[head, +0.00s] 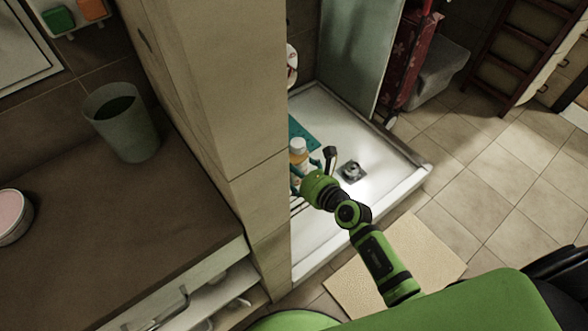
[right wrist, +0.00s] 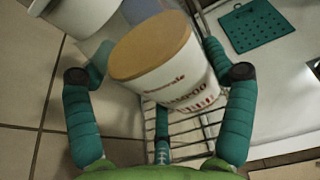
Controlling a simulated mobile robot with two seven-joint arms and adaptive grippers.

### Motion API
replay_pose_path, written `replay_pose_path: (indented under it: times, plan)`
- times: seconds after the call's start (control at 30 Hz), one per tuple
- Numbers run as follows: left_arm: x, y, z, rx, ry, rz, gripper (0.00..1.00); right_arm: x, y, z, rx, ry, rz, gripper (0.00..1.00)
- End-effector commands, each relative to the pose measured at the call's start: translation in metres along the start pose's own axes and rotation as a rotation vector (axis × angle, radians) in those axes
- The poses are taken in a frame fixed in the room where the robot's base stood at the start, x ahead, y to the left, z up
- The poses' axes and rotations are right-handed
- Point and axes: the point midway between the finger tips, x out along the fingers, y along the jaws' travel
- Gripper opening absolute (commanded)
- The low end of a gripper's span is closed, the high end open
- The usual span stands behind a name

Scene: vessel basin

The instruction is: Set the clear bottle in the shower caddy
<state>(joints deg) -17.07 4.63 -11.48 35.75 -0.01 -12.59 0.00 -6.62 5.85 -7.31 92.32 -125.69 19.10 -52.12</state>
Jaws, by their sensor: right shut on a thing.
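The clear bottle (head: 298,157) has a white cap and a tan layer below it in the head view. In the right wrist view the bottle (right wrist: 180,85) shows a tan disc, perhaps its contents, and a white printed label. My right gripper (head: 312,170) has its teal fingers around it, and in the right wrist view the gripper (right wrist: 155,72) is shut on it. The wire shower caddy (right wrist: 186,145) lies behind and below the bottle. I cannot tell whether the bottle touches it. A pillar hides part of the caddy in the head view. My left gripper is out of view.
The tiled pillar (head: 215,90) stands close left of my right gripper. The white shower tray (head: 385,160) has a drain (head: 352,171) and a teal mat (head: 303,133). A glass panel (head: 360,50) rises behind. A counter with a grey cup (head: 122,125) is at left.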

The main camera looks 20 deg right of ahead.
Motion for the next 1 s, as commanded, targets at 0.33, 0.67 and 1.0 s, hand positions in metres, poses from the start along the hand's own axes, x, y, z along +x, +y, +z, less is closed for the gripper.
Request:
replay_pose_path:
  times: [0.33, 0.67, 1.0]
  plan:
    - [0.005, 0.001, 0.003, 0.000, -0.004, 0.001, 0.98, 0.002, 0.000, -0.005, 0.000, -0.002, 0.000, 0.42]
    - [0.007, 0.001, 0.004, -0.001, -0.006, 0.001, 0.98, 0.003, 0.000, -0.010, 0.000, -0.001, 0.000, 1.00]
    - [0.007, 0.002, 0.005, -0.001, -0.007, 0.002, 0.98, 0.003, 0.000, -0.010, 0.000, -0.001, 0.000, 1.00]
